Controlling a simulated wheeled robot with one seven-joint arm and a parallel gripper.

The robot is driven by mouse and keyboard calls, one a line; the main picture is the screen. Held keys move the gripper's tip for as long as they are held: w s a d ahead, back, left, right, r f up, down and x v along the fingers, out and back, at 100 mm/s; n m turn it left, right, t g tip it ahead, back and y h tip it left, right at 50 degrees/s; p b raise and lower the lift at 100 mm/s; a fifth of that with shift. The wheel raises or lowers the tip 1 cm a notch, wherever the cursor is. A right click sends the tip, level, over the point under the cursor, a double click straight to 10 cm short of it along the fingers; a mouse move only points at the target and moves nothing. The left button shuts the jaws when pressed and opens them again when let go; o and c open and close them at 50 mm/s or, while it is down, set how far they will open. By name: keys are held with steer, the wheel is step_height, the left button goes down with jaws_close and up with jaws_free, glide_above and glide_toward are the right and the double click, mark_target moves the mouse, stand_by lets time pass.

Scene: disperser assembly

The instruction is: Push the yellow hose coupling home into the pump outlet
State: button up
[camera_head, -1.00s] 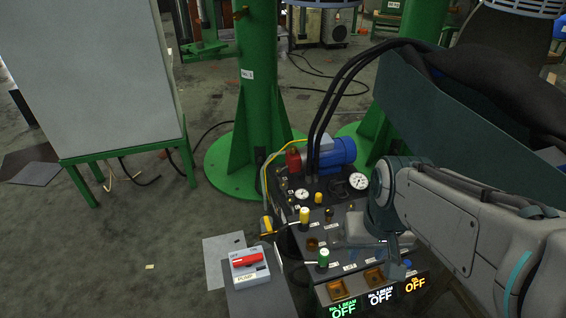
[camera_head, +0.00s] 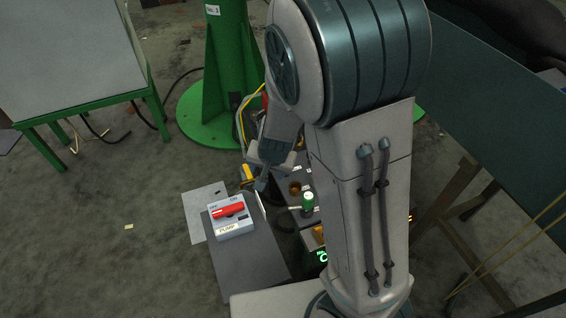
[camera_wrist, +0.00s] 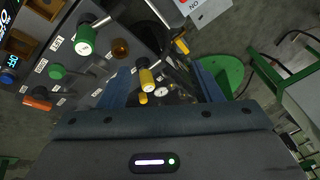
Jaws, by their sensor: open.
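The yellow hose coupling (camera_head: 248,172) shows at the left side of the dark pump unit, partly covered by my gripper. It also shows in the wrist view (camera_wrist: 181,46), at the unit's edge beyond my right finger. I cannot tell how deep it sits, and the pump outlet is not clearly visible. My gripper (camera_head: 262,182) hangs over the unit's left side, close to the coupling in the picture. In the wrist view its two blue fingers (camera_wrist: 160,72) are spread apart with nothing held. A yellow-capped lever valve (camera_wrist: 147,77) shows between them, farther down.
The unit's panel has a green-capped valve (camera_head: 308,200) with a lever. A grey box with a red switch, labelled PUMP (camera_head: 231,228), stands left of it. A green column (camera_head: 217,90) rises behind. My arm hides much of the unit. Open floor lies to the left.

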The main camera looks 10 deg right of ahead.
steer(key=w+d+f+m+t+h+b, duration=0.2)
steer(key=w+f+t+h+b, duration=0.4)
steer(key=f, duration=0.7)
steer(key=shift+w+d+f+t+h+b, duration=0.25)
steer(key=shift+w+d+f+h+b, duration=0.3)
steer(key=shift+w+d+b, duration=1.2)
steer(key=shift+w+d+f+t+h+b, duration=0.25)
steer(key=shift+w+d+f+b, duration=0.4)
steer(key=shift+w, duration=2.15)
steer(key=shift+w+d+f+t+h+b, duration=0.2)
steer(key=shift+w+d+f+h+b, duration=0.55)
steer(key=shift+w, duration=1.5)
steer(key=shift+d+y, duration=0.25)
steer(key=shift+d, duration=0.2)
jaws_close()
